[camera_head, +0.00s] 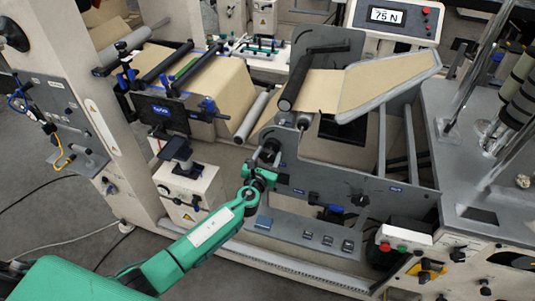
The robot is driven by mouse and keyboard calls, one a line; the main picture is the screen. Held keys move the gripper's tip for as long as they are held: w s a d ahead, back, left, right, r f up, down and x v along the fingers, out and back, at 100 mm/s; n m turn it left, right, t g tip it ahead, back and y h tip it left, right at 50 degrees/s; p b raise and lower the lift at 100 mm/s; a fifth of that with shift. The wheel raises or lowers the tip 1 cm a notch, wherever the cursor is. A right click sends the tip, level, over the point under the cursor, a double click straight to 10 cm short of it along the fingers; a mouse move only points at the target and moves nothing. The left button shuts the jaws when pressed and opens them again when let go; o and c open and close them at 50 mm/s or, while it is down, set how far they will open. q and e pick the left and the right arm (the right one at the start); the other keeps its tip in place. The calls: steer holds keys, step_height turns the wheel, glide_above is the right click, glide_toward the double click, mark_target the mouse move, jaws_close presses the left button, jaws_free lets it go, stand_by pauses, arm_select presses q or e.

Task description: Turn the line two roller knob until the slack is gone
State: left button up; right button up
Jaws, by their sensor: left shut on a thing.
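My green left arm reaches in from the lower left. Its left gripper (264,166) is shut at the black roller knob (271,146) on the near face of the grey side plate (325,182). The fingers and wrist hide part of the knob. Brown kraft paper (222,88) runs from the left rollers towards the rollers above the knob. Another stretch of kraft paper (385,82) lies on a sloping framed panel to the right. I cannot tell whether the paper is slack. My right gripper is out of view.
A display (385,15) at the top reads 75 N. A control box (404,235) with red and green buttons is at the lower right. Dark rollers (165,60) and a machine column (95,110) stand left.

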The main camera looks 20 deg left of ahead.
arm_select(q)
steer(key=shift+r+m+p, duration=0.1)
steer(key=shift+m+p, duration=0.7)
steer(key=shift+m, duration=0.9)
steer(key=o, duration=1)
steer(key=shift+c, duration=0.2)
steer(key=s+p, duration=0.2)
steer(key=s, duration=0.5)
steer(key=shift+a, duration=0.15)
